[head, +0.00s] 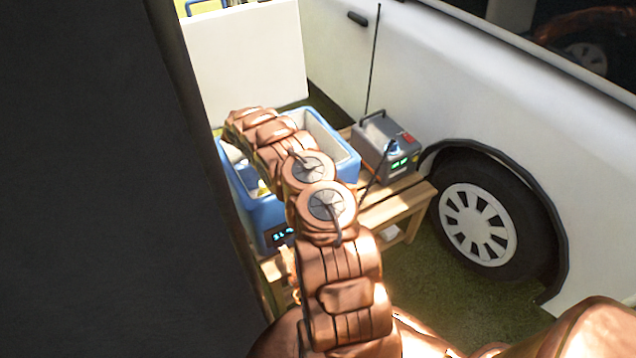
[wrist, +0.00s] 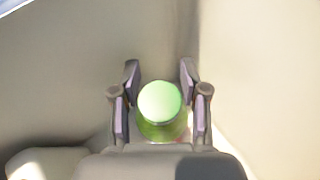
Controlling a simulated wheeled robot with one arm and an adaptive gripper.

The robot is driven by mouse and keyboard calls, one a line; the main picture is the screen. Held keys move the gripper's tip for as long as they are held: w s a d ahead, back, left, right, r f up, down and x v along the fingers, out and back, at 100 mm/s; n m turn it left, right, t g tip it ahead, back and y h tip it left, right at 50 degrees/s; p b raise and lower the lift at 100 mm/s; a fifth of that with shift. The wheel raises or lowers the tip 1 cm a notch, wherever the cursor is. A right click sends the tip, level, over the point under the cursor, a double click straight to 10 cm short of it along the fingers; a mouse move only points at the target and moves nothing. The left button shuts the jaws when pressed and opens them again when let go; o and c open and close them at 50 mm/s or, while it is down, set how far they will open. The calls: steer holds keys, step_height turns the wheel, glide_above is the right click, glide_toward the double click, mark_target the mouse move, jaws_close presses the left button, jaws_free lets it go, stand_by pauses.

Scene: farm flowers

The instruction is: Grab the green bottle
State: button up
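The green bottle (wrist: 160,103) shows in the wrist view from above, with a round pale-green top and a darker green body below. My gripper (wrist: 159,80) has one finger on each side of it. The fingers look open, with narrow gaps between them and the bottle; I see no clear contact. In the head view my arm reaches over and down into a blue cooler box (head: 240,200) with a pale inside. My gripper and the green bottle are hidden there behind the arm.
Pale inner walls (wrist: 240,60) surround the gripper in the wrist view. A white vehicle (head: 480,80) stands close behind on the right. Grass shows at the lower right.

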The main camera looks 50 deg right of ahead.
jaws_close()
steer(key=shift+w+r, duration=0.1)
steer(key=shift+r, duration=0.05)
stand_by(0.6)
